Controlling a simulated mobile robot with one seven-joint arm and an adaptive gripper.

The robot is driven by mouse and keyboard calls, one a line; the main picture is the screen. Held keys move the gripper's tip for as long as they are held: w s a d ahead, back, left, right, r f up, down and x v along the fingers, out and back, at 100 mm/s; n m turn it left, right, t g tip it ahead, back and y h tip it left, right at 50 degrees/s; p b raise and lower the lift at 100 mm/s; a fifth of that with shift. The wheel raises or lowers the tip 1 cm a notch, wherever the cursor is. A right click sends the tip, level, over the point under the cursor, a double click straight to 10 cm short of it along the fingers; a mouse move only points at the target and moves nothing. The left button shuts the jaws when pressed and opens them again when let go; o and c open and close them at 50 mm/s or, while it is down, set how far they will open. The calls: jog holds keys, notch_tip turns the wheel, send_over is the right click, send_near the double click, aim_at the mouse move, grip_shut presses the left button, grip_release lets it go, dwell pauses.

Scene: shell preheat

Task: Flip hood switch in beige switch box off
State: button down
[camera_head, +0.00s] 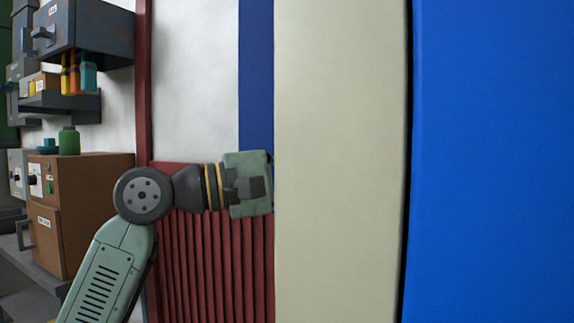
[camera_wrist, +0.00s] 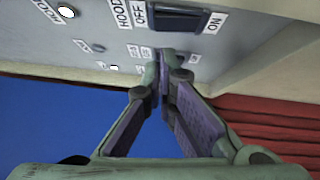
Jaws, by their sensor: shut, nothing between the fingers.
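The beige switch box (camera_wrist: 250,25) fills the top of the wrist view. The dark hood switch (camera_wrist: 178,18) sits on its face, between an OFF label (camera_wrist: 140,14) and an ON label (camera_wrist: 214,22). A HOOD label stands beside the OFF label. My gripper (camera_wrist: 164,62) is shut and empty, its fingertips just below the switch in the picture. I cannot tell whether they touch the box, or which way the switch is tipped. In the head view a tall beige surface (camera_head: 340,160) hides my fingers and the switch.
A lit white lamp (camera_wrist: 66,11) and smaller labelled controls share the box face. In the head view, a large blue surface (camera_head: 490,160) stands at right, red ribbed panelling (camera_head: 215,260) behind my arm, and brown boxes (camera_head: 90,200) at left.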

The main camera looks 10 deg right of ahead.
jog(key=shift+s+d+r, duration=0.15)
jog(key=shift+s+d, duration=0.55)
jog(key=shift+d, duration=0.3)
jog(key=r+v, duration=0.1)
jog(key=v, duration=1)
jog(key=shift+s+a+f, duration=0.25)
jog(key=shift+s+f, duration=0.05)
jog(key=shift+f, duration=0.1)
